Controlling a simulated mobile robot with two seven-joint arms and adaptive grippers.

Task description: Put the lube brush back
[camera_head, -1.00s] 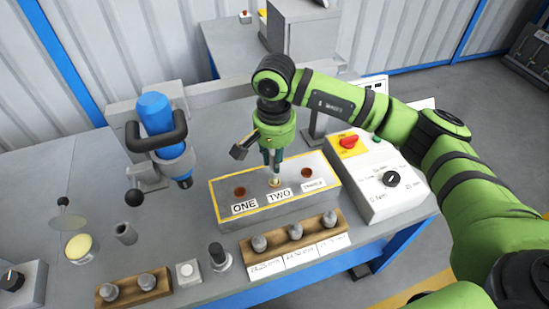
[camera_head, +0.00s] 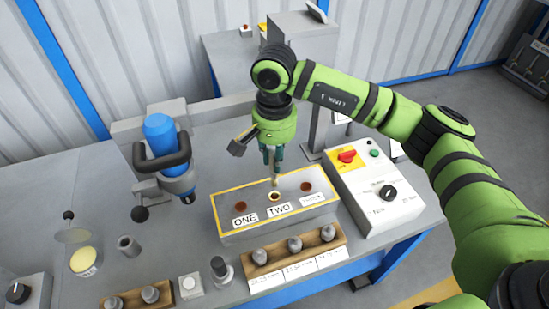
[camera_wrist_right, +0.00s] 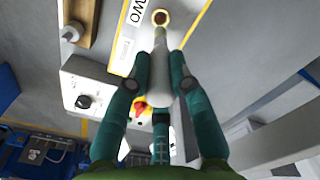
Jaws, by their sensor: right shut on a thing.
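My right gripper (camera_head: 272,160) is shut on the lube brush, a pale slim rod whose tip (camera_head: 276,182) points down just above the middle hole, TWO, of the grey block. In the right wrist view the brush (camera_wrist_right: 163,60) runs from between the teal fingers (camera_wrist_right: 165,95) toward that hole's bright ring (camera_wrist_right: 160,18). The tip looks clear of the hole, though the exact gap is hard to judge. An open pot with pale yellow contents (camera_head: 83,260) and a small grey tube (camera_head: 128,245) stand at the left. My left gripper is out of view.
The yellow-edged block (camera_head: 270,228) has three holes. A wooden rack of grey plugs (camera_head: 294,250) stands in front, a control box (camera_head: 376,195) at right. A blue-topped tool with a black handle (camera_head: 163,150) stands between block and pot.

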